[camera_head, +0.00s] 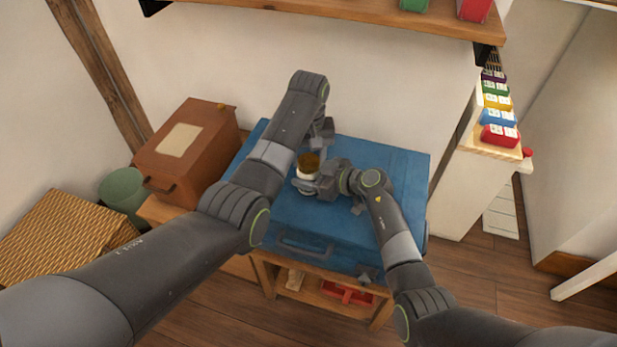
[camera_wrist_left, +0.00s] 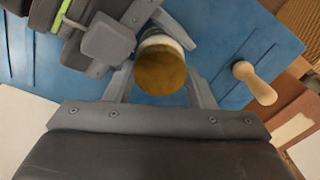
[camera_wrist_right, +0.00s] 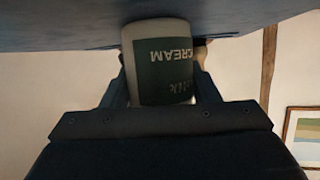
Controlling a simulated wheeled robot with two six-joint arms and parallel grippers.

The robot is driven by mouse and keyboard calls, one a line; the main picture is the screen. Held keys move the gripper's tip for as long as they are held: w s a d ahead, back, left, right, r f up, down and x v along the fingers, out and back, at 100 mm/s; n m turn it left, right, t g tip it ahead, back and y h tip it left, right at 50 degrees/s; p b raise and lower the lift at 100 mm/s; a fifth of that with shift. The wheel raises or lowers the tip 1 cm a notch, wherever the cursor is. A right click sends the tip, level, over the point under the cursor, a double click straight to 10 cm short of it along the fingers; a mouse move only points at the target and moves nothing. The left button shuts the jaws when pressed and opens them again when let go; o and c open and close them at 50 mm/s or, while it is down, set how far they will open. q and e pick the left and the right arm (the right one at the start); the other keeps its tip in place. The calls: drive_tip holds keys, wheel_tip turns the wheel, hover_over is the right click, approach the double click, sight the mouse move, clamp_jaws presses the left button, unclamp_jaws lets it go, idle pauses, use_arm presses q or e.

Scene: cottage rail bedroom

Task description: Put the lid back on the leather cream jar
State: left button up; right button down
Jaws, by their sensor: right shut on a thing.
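The leather cream jar (camera_head: 307,176) is white with a dark green label. It stands at the blue case's top, and its label reads upside down in the right wrist view (camera_wrist_right: 163,62). My right gripper (camera_head: 318,183) is shut on the jar's side. The brown-gold lid (camera_head: 309,162) is at the jar's top; whether it is fully seated I cannot tell. In the left wrist view the lid (camera_wrist_left: 160,69) lies between the fingers of my left gripper (camera_wrist_left: 160,88), which look open, close on both sides of it. The left fingertips are partly hidden in the head view.
The blue case (camera_head: 395,165) lies on a wooden stand (camera_head: 310,272). A pale wooden-handled item (camera_wrist_left: 256,84) is near the left gripper. A brown box (camera_head: 188,150), green bin (camera_head: 122,192) and wicker basket (camera_head: 62,235) stand left. A wall shelf (camera_head: 350,12) runs above.

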use_arm(q)
drive_tip(key=o, duration=0.9)
drive_tip(key=shift+r, duration=2.3)
drive_tip(key=shift+c, duration=0.3)
wheel_tip(320, 180, up, 4)
drive_tip(key=n, duration=0.4)
drive_tip(key=shift+f, duration=0.25)
drive_tip(key=shift+f, duration=4.05)
